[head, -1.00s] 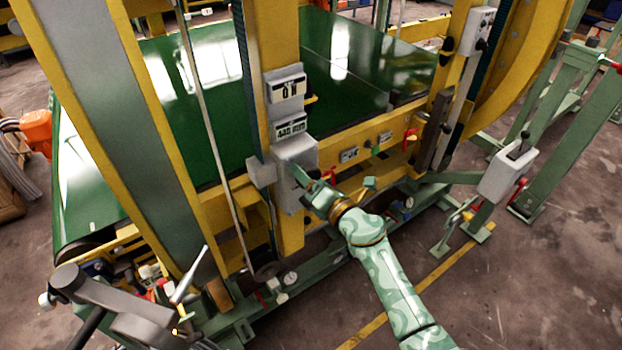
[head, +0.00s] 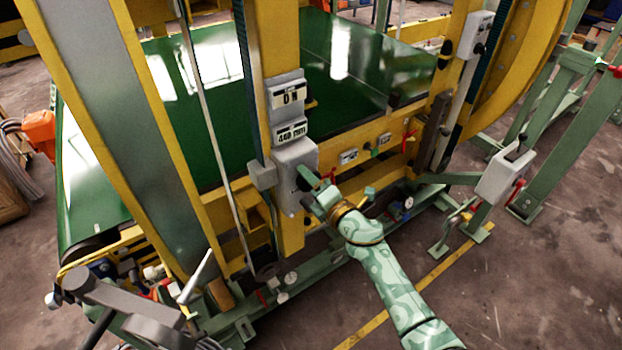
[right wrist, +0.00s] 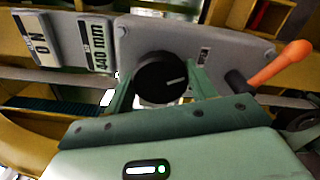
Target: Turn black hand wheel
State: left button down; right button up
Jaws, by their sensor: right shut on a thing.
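The black hand wheel (right wrist: 160,78), a round knob with a white pointer line, sits on a grey box (head: 297,155) on the yellow upright. In the right wrist view the pointer line points to the right. My right gripper (head: 315,184) has one finger on each side of the wheel and is shut on it. In the head view the gripper mostly hides the wheel. My left gripper is not in view.
Above the box, one display (head: 286,97) reads 0 N and another (head: 291,132) reads 440 mm. An orange-red lever (right wrist: 278,64) stands close beside the wheel. A green belt (head: 350,60) lies behind the yellow frame.

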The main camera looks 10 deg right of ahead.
jog(key=m+p, duration=0.1)
jog(key=m, duration=0.2)
jog(key=shift+m, duration=0.3)
jog(key=shift+f+m+p, duration=0.1)
jog(key=shift+m+p, duration=0.65)
jog(key=shift+m, duration=1.05)
jog(key=o, duration=1)
jog(key=p+v, duration=0.2)
jog(key=v, duration=1.4)
jog(key=shift+s+d, duration=0.1)
jog(key=shift+s, duration=0.05)
